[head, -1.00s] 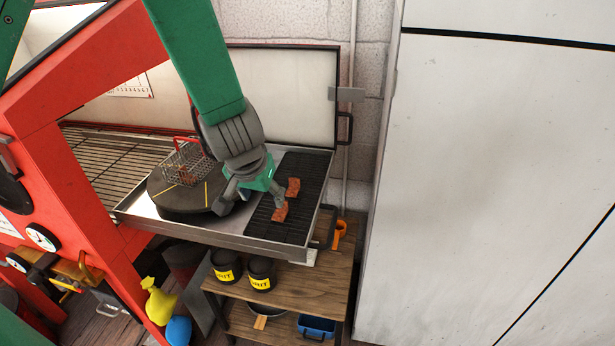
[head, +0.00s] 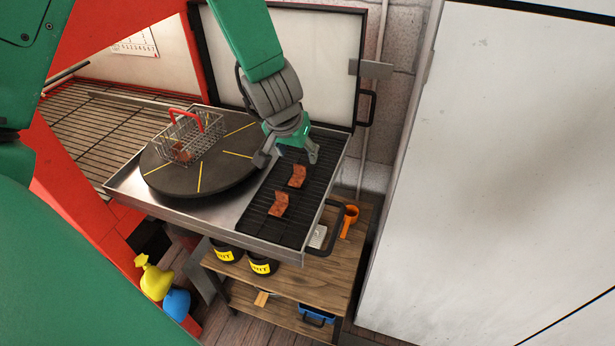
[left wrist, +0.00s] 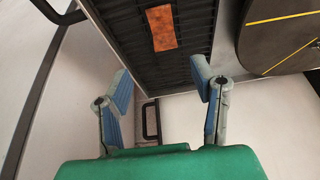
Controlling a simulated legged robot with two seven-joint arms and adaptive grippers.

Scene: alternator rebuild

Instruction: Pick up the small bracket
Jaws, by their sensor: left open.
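Two rust-brown brackets lie on the black ribbed mat (head: 262,217) at the right of the metal tray (head: 222,231). One bracket (head: 297,176) lies farther back, the other (head: 278,204) nearer the front. They look much alike, and I cannot tell which is smaller. My left gripper (head: 287,160) is open and empty, its fingers spread just behind the farther bracket, apart from it. In the left wrist view, one brown bracket (left wrist: 161,27) lies on the mat beyond the open fingertips (left wrist: 160,80). My right gripper does not show.
A round dark turntable (head: 215,178) with yellow lines fills the tray's left part. On it stands a wire basket (head: 190,150) with a red handle and a brown piece inside. An upright lid (head: 290,60) stands behind. A wooden shelf (head: 305,268) with black pots is below.

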